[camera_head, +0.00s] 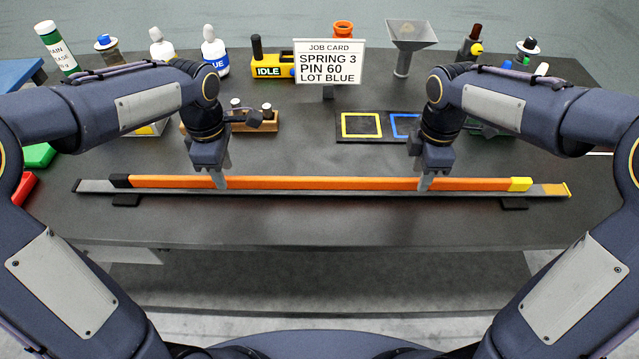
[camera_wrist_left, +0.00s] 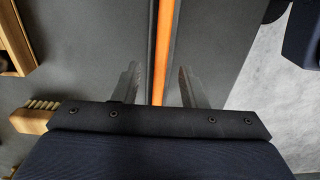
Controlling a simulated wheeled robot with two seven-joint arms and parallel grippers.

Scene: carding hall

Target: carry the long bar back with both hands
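The long orange bar (camera_head: 320,183) has a black left end and a yellow right end. It lies left to right along a grey rail (camera_head: 90,187) on the dark table. My left gripper (camera_head: 220,182) is down at the bar's left part. In the left wrist view, its fingers (camera_wrist_left: 158,85) stand apart on both sides of the bar (camera_wrist_left: 163,45), with gaps showing, so it is open. My right gripper (camera_head: 425,183) is down at the bar's right part. Its far finger is hidden, and I cannot tell whether it touches the bar.
Dark feet (camera_head: 126,200) support the rail near its ends. Behind the bar are a wooden block (camera_head: 262,122), a dark board with coloured squares (camera_head: 362,138) and the job card (camera_head: 329,64). Bottles, a yellow IDLE box (camera_head: 267,70) and a funnel (camera_head: 410,38) stand further back. The table front is clear.

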